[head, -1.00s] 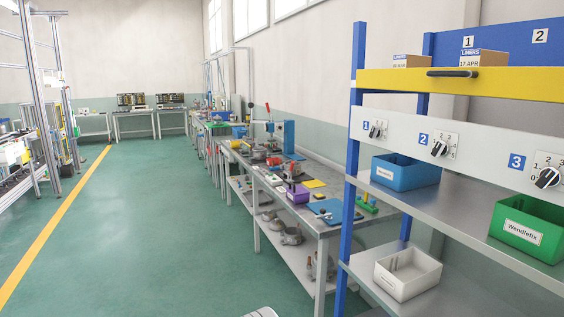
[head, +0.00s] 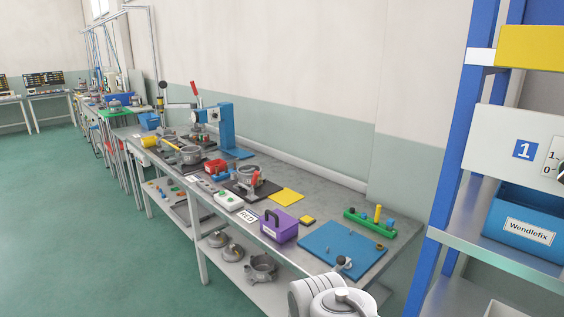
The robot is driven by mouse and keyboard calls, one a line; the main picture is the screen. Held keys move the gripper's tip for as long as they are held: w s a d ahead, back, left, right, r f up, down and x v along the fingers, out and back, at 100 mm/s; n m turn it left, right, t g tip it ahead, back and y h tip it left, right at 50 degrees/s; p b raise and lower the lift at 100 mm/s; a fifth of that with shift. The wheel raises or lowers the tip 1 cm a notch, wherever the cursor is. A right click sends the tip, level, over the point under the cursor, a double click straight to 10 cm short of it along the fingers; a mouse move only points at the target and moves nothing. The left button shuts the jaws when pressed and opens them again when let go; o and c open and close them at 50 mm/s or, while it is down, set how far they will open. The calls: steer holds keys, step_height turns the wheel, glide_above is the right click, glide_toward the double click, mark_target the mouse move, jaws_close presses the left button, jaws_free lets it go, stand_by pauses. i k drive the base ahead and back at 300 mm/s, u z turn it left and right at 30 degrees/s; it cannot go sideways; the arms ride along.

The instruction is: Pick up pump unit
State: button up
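Several grey metal castings could be the pump unit; I cannot tell which one is. One round grey casting (head: 249,176) sits on a dark mat on the workbench, with a red-handled part against it. Another grey ring-shaped casting (head: 189,154) stands farther back on the bench. A grey casting (head: 262,268) lies on the bench's lower shelf, with smaller round metal parts (head: 218,239) beside it. White rounded links of my own arm show at the bottom edge of the head view. My gripper is not in view.
The long workbench (head: 345,246) holds a purple box (head: 279,226), a blue board (head: 328,250), a green block with pegs (head: 369,223) and a blue press (head: 226,130). A blue-post rack (head: 462,140) with a blue bin (head: 527,226) stands right. Green floor (head: 95,210) is open at left.

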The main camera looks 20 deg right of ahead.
mark_target(248, 169)
steer(key=z, duration=0.05)
steer(key=i, duration=0.5)
steer(key=u, duration=0.6)
steer(key=i, duration=2.5)
steer(key=z, duration=0.2)
